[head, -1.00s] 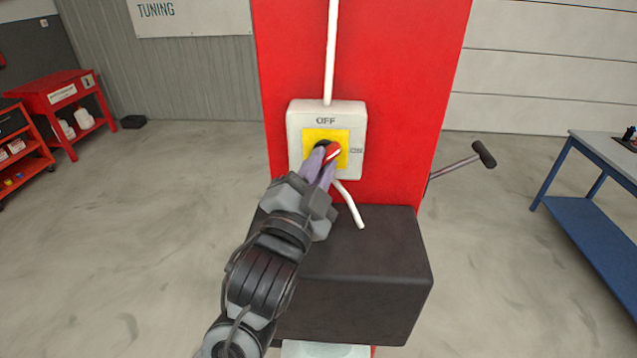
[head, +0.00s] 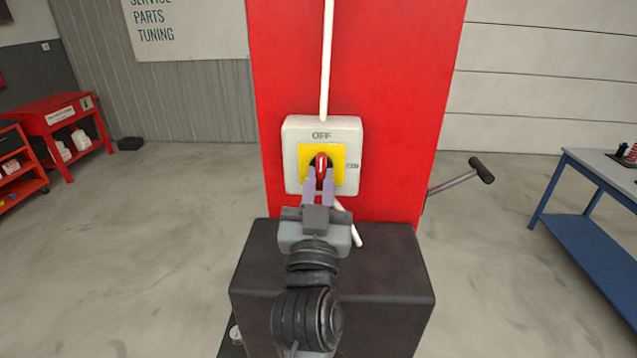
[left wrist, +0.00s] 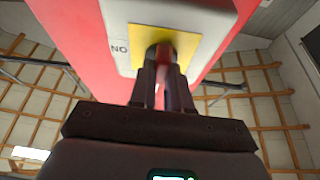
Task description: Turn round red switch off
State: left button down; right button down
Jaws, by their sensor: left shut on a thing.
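The round red switch (head: 321,163) sits on a yellow plate (head: 341,179) in a white box (head: 293,165) on the red column. Its red handle stands upright, in line with the OFF label above. An ON label is on the right side of the box. My left gripper (head: 320,178) is shut on the handle from below and in front. In the left wrist view both fingers (left wrist: 162,80) flank the red handle (left wrist: 164,54), and the ON label is at the left, upside down. The fingers hide the lower part of the switch. My right gripper does not show.
A black block (head: 390,270) juts out below the switch. A white cable (head: 326,60) runs above the box and another piece hangs below it. A dark-ended lever (head: 481,170) sticks out right of the column. A blue table (head: 590,225) stands at the right.

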pick_arm(q)
jog(key=shift+n, duration=0.5)
jog(key=c, duration=1.1)
grip_release()
jog(key=shift+m, duration=0.4)
